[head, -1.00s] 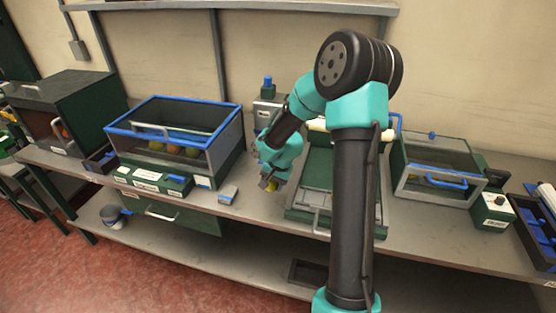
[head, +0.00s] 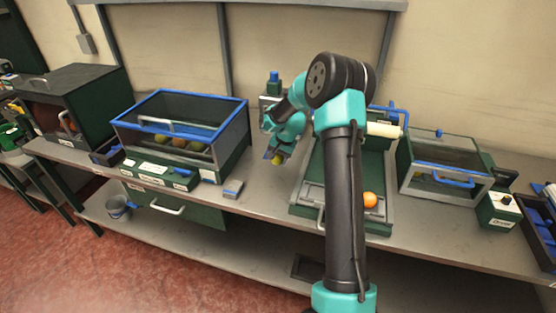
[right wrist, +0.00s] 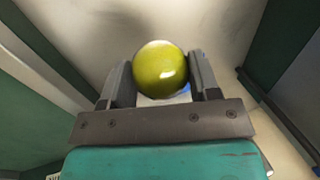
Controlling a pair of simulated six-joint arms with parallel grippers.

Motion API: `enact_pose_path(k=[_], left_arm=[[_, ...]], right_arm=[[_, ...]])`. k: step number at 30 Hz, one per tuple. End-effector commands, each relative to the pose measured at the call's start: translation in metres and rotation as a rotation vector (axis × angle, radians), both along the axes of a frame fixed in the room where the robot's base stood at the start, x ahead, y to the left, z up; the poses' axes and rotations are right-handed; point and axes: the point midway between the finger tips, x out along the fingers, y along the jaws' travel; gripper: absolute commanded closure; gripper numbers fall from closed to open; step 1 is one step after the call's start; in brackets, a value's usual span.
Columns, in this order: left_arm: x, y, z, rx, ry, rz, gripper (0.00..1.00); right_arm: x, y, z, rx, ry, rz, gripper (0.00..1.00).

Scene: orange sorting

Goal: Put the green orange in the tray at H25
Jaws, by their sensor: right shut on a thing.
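My right gripper (head: 274,156) is shut on the green orange (head: 278,160), a yellow-green fruit. In the right wrist view the green orange (right wrist: 160,68) sits between the two fingers (right wrist: 162,85). In the head view they are left of the green conveyor-like unit (head: 310,190), at the back of the bench; the exact height above the bench is hard to tell. No label reading H25 is legible, so I cannot tell which tray it is. My left gripper is not in view.
A blue-rimmed case (head: 120,125) with several fruits stands left. An orange fruit (head: 370,200) lies on the green unit's front right. A grey-framed case (head: 405,175) stands right. A small grey-blue block (head: 232,189) lies on the bench (head: 255,205), which has free room around it.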

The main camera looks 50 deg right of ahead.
Motion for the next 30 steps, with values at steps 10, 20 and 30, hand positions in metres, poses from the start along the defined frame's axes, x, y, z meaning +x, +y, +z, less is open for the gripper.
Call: enact_pose_path(k=[10, 20, 30], left_arm=[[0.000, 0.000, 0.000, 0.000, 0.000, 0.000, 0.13], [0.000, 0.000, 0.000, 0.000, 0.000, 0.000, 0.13], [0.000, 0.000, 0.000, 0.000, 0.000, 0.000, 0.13]], right_arm=[[0.017, -0.019, -0.002, 0.000, 0.000, 0.000, 0.73], [0.022, -0.024, -0.004, 0.001, 0.000, 0.000, 0.73], [0.021, -0.023, -0.038, 0.000, 0.000, 0.001, 0.73]])
